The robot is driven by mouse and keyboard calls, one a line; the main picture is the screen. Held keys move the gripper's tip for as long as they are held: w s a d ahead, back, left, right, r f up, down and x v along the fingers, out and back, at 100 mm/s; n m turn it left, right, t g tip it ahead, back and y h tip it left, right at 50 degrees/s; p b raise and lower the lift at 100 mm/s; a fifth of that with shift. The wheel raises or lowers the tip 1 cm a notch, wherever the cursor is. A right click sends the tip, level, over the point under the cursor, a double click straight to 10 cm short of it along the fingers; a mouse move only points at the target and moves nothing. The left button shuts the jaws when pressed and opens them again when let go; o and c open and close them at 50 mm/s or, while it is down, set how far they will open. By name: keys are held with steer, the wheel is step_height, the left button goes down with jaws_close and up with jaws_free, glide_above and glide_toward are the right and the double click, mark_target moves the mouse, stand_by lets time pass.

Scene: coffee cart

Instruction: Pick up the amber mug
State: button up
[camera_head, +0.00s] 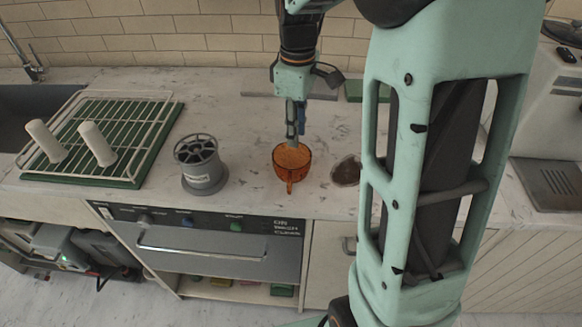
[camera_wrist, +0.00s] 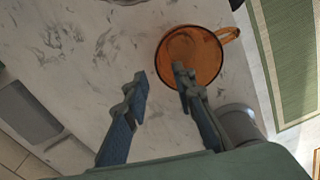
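The amber mug (camera_head: 291,161) stands upright on the counter, its handle toward the front edge in the head view. In the wrist view the mug (camera_wrist: 205,62) is at upper centre right, its handle to the upper right. My gripper (camera_head: 296,128) points down just above and behind the mug in the head view. In the wrist view my gripper (camera_wrist: 160,80) is open, with nothing between its fingers. The right finger overlaps the mug's opening and hides part of it; the left finger is over bare counter. Whether a finger touches the mug cannot be told.
A grey round holder (camera_head: 201,165) stands left of the mug. A wire rack on a green mat (camera_head: 128,181) with two white cylinders is further left. A dark round patch (camera_head: 346,172) lies right of the mug. The counter's front edge is close to the mug.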

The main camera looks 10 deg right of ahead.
mark_target(298, 151)
steer(key=f, duration=0.5)
steer(key=shift+s+d, duration=0.15)
steer(key=shift+d, duration=0.05)
jaws_close()
steer(key=shift+r, duration=0.1)
